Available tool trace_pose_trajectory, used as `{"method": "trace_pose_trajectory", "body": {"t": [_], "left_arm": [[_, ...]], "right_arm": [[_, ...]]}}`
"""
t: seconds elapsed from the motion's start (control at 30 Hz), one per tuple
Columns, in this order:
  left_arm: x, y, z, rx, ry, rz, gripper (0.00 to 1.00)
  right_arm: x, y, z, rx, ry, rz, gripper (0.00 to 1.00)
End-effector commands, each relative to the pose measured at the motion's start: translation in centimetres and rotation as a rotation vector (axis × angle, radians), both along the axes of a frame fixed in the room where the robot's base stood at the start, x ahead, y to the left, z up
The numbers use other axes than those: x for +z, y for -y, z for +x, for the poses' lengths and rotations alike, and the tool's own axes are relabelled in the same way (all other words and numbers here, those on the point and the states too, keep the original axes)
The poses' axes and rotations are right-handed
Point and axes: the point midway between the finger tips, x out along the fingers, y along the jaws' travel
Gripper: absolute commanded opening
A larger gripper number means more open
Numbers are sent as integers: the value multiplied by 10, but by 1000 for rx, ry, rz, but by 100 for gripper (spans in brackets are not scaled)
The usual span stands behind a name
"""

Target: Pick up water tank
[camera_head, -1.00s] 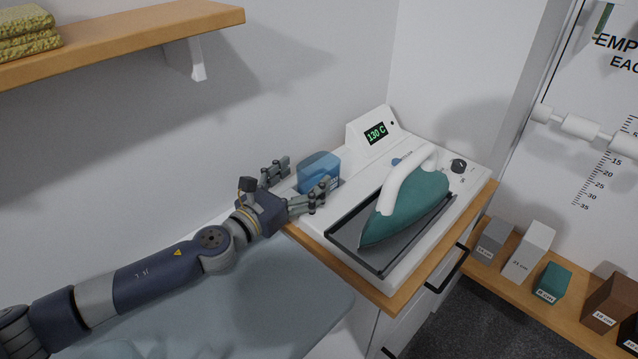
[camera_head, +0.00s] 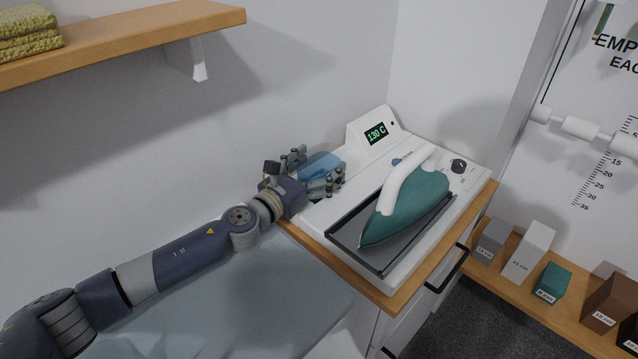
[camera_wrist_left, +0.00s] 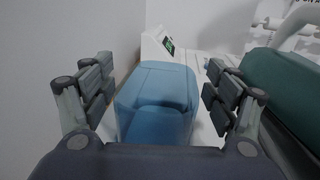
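The water tank (camera_head: 321,164) is a translucent blue box at the left end of the white ironing station (camera_head: 408,259). My left gripper (camera_head: 316,170) is at the tank, its fingers on either side of it and partly hiding it in the head view. In the left wrist view the tank (camera_wrist_left: 158,98) stands between the two open fingers of the gripper (camera_wrist_left: 156,88). A gap shows on each side, wider on the left, so the fingers appear apart from it. My right gripper is in neither view.
A teal iron (camera_head: 408,211) with a white handle rests on the station's dark tray, right of the tank. A wooden shelf (camera_head: 120,38) is at upper left. Labelled blocks (camera_head: 552,282) sit on a low shelf at right.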

Motion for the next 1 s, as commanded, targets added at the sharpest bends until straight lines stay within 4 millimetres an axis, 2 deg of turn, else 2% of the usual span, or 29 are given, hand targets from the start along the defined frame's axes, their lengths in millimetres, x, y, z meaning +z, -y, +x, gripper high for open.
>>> {"method": "trace_pose_trajectory", "body": {"t": [0.03,0.27,0.3,0.67,1.0], "left_arm": [[0,0,0,0,0,0,65],[0,0,0,1,0,0,13],[1,0,0,1,1,-1,11],[4,0,0,1,2,0,11],[31,0,0,0,4,-1,11]], "right_arm": [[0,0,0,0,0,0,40],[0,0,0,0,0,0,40],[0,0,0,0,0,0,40],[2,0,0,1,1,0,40],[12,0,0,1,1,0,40]]}}
